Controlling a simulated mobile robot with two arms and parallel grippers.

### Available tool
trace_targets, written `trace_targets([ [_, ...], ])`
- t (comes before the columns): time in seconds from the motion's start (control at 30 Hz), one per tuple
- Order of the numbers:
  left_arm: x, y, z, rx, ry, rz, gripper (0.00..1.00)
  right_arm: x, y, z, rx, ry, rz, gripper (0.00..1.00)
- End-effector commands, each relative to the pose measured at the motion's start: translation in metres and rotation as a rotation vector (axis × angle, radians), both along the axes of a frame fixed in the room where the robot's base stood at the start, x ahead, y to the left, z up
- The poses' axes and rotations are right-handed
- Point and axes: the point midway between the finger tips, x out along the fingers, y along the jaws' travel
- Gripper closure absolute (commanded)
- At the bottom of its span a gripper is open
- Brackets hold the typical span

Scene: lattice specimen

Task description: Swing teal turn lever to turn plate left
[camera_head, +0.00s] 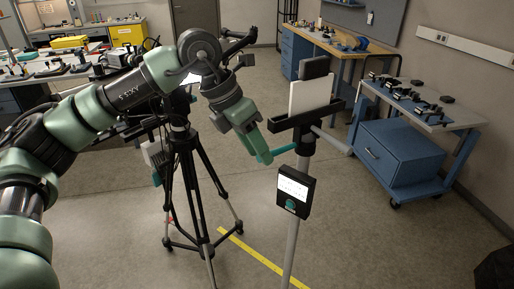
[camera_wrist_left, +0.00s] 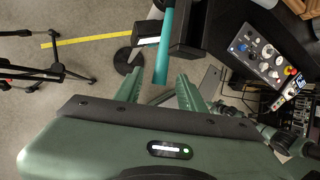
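The teal turn lever (camera_head: 283,150) sticks out to the left from the head of a grey post, under a black holder (camera_head: 306,117). A white plate (camera_head: 308,96) stands upright in that holder. My left gripper (camera_head: 262,157) is at the lever's outer end. In the left wrist view the teal lever (camera_wrist_left: 164,48) comes down from the top, and its end lies between the two green fingers of my left gripper (camera_wrist_left: 160,88). The fingers are open, with a gap on both sides of the lever. I cannot tell if either touches it. My right gripper is not in view.
A grey lever (camera_head: 331,141) sticks out on the post's right side. A box with a white screen (camera_head: 292,192) is on the post below. A black tripod (camera_head: 190,170) stands close left, behind my arm. A blue cart (camera_head: 405,150) stands to the right.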

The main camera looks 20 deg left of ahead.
Motion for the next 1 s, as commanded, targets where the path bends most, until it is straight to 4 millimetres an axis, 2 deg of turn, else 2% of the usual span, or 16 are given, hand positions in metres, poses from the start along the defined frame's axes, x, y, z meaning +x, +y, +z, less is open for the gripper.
trace_targets([
  [0.7, -0.01, 0.02, 0.051, -0.001, -0.001, 0.0, 0.6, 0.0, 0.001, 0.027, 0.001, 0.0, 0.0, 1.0],
  [1.0, -0.012, 0.022, 0.053, 0.0, 0.0, 0.0, 0.6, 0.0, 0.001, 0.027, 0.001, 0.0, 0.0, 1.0],
])
